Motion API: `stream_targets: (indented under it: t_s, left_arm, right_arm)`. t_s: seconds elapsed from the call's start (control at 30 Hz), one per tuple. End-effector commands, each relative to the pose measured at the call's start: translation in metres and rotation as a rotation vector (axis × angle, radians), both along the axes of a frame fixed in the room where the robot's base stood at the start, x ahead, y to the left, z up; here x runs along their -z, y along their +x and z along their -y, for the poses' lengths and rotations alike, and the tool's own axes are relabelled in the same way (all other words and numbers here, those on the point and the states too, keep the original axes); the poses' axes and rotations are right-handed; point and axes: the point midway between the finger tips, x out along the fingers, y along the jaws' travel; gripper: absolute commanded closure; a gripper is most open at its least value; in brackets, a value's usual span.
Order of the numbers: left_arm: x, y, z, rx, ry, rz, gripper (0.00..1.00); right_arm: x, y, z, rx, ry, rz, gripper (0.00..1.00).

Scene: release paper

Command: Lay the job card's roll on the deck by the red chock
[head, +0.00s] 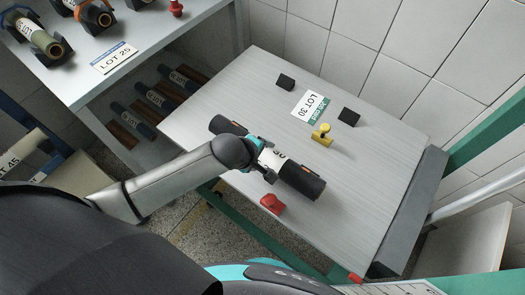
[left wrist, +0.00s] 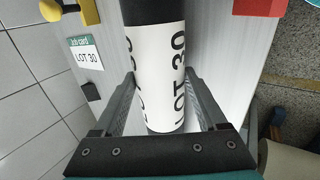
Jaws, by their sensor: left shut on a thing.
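My left gripper (head: 256,152) is shut around the white-labelled middle of a roll with dark ends (head: 303,181). In the left wrist view the label on the roll (left wrist: 155,75) reads LOT 30. The job card (head: 311,105) on the grey deck (head: 375,175) also reads LOT 30. The red chock (head: 271,204) sits near the deck's front edge, just in front of the roll's right half. The yellow chock (head: 321,135) is behind the roll. I cannot tell whether the roll touches the deck. My right gripper is out of view.
Two black blocks (head: 285,82) (head: 349,117) stand on the deck beside the card. A shelf unit (head: 125,62) at the left holds other rolls, with a LOT 25 card. A grey ledge (head: 412,212) bounds the deck's right end. The deck's right part is clear.

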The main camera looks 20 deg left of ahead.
Motion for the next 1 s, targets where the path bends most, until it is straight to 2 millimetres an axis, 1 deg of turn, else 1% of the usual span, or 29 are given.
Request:
stream_targets:
  t_s: [0.03,0.1,0.2,0.57,0.97,1.0]
  left_arm:
    - [0.005,0.001,0.001,-0.001,-0.004,0.004,1.00]
    - [0.009,0.001,0.001,0.001,-0.003,0.004,1.00]
    - [0.012,0.001,0.001,0.001,-0.003,0.004,1.00]
    - [0.012,0.001,0.001,0.001,-0.003,0.004,1.00]
    - [0.017,0.001,0.001,0.000,-0.003,0.004,1.00]
    - [0.017,0.001,0.001,0.001,-0.003,0.005,0.24]
  right_arm:
    - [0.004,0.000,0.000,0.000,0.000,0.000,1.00]
    - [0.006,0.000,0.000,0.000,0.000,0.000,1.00]
    - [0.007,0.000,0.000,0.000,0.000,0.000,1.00]
    - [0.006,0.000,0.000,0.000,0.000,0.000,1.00]
    - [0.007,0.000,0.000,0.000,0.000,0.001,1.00]
    - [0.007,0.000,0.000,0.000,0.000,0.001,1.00]
